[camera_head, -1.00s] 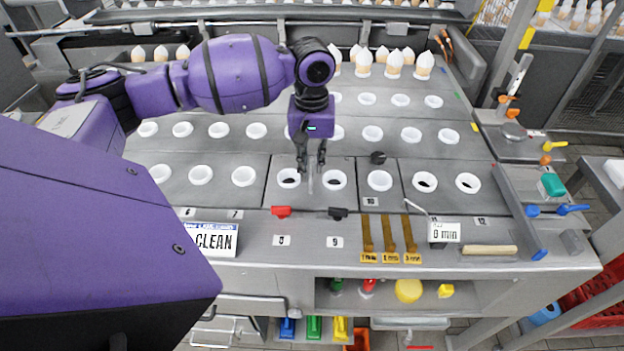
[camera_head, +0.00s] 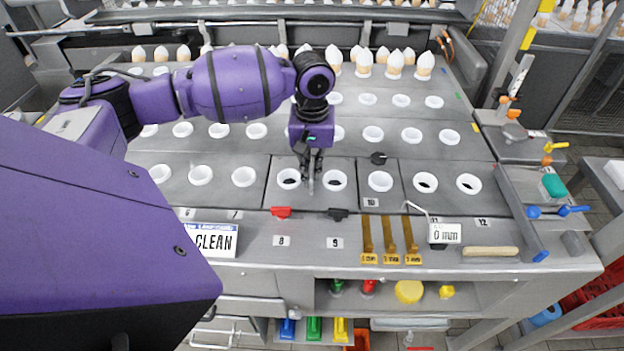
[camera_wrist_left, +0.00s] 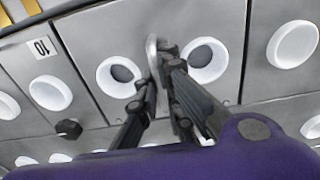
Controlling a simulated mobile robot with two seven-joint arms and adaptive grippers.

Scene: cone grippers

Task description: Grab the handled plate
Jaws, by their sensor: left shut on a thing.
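The handled plate (camera_head: 312,203) is a flat grey metal panel with two white-rimmed holes, set in the grey work surface above labels 8 and 9. It also shows in the left wrist view (camera_wrist_left: 200,20). Its thin upright metal handle (camera_wrist_left: 152,55) stands between the two holes. My left gripper (camera_head: 311,176) points down over the middle of the plate. Its black fingers are shut on the handle, one on each side, and partly hide it. The plate looks flat and level with its neighbours. My right gripper is not in view.
Neighbouring panels with white-rimmed holes lie on both sides. A red knob (camera_head: 281,212) and a black knob (camera_head: 338,214) sit at the plate's front edge. White cones (camera_head: 394,64) stand behind. A CLEAN sign (camera_head: 212,240) is at front left.

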